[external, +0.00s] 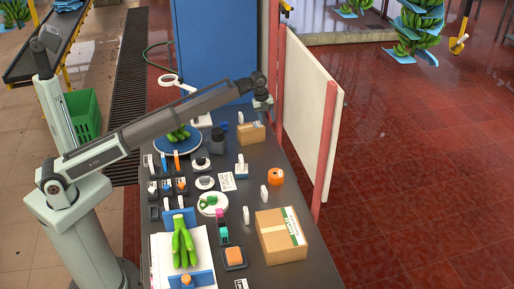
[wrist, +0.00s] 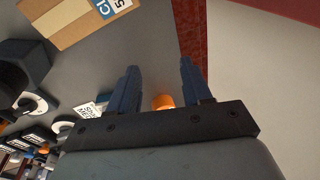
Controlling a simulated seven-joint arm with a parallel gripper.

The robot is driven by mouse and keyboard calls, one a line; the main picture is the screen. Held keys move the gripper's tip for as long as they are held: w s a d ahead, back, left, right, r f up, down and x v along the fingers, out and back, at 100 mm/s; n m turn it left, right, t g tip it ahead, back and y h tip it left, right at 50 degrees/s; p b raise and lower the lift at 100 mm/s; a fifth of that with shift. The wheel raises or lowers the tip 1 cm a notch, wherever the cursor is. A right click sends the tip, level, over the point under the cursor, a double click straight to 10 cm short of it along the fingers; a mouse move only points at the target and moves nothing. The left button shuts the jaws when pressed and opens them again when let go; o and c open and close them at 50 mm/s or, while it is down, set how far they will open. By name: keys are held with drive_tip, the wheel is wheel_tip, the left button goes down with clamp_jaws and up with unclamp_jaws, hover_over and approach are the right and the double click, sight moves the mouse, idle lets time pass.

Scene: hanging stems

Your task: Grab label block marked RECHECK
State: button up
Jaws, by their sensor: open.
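My gripper (external: 262,103) is at the far end of the table, above and near the small cardboard box. In the wrist view my gripper (wrist: 158,64) has its two dark fingers apart, with nothing held between the tips. Several small blocks with white label faces (external: 152,187) stand in rows at the left of the table. Label blocks (wrist: 15,140) also show at the lower left of the wrist view, partly cut off. Their lettering is too small to read, so I cannot tell which is marked RECHECK.
A small cardboard box (external: 251,133) and a dark block (external: 217,140) stand near my gripper. A large box (external: 281,236), an orange roll (external: 275,176) and green bananas (external: 183,243) are nearer the front. A white panel (external: 309,118) borders the table's right side.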

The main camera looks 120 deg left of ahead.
sight(241, 114)
drive_tip(key=s+a+g, duration=0.1)
drive_tip(key=s+a, duration=0.3)
drive_tip(key=s, duration=0.4)
drive_tip(key=s+a+n+g, duration=0.1)
drive_tip(key=s+a, duration=0.3)
drive_tip(key=s, duration=0.3)
drive_tip(key=s+a, duration=0.4)
drive_tip(key=s, duration=0.4)
drive_tip(key=shift+h, duration=0.4)
drive_tip(key=f, duration=0.8)
drive_tip(key=shift+d+f, duration=0.2)
drive_tip(key=shift+f, duration=0.2)
drive_tip(key=shift+w+d+f, duration=0.1)
drive_tip(key=shift+w+f, duration=0.05)
drive_tip(key=shift+f, duration=1.25)
drive_tip(key=shift+w+d+f, duration=0.1)
drive_tip(key=shift+w+f, duration=0.05)
drive_tip(key=shift+f, duration=1.2)
clamp_jaws()
